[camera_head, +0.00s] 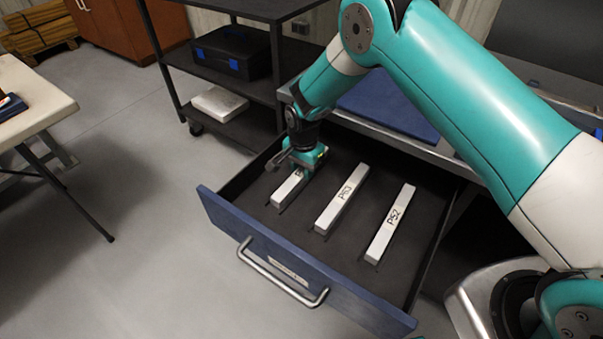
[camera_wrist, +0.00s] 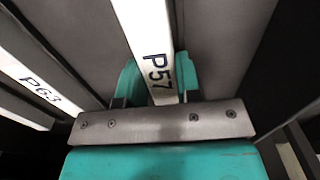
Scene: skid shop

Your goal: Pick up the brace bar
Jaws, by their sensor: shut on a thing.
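Three pale bars lie side by side in the open blue-fronted drawer (camera_head: 232,232). My gripper (camera_head: 301,170) is at the left bar and is shut on its far part, with the near part showing. In the wrist view this brace bar (camera_wrist: 146,32), marked P57, runs between the two teal fingers of my gripper (camera_wrist: 157,82). It also shows in the head view (camera_head: 287,189). I cannot tell whether it is raised off the drawer floor. The middle bar (camera_head: 341,200) is marked P63, and the right bar (camera_head: 390,225) is marked P52.
A blue mat (camera_head: 385,103) lies on the bench behind the drawer. A dark shelf cart (camera_head: 262,90) stands behind at left, holding a black case (camera_head: 232,52). A white table (camera_head: 30,95) is at far left. The floor left of the drawer is clear.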

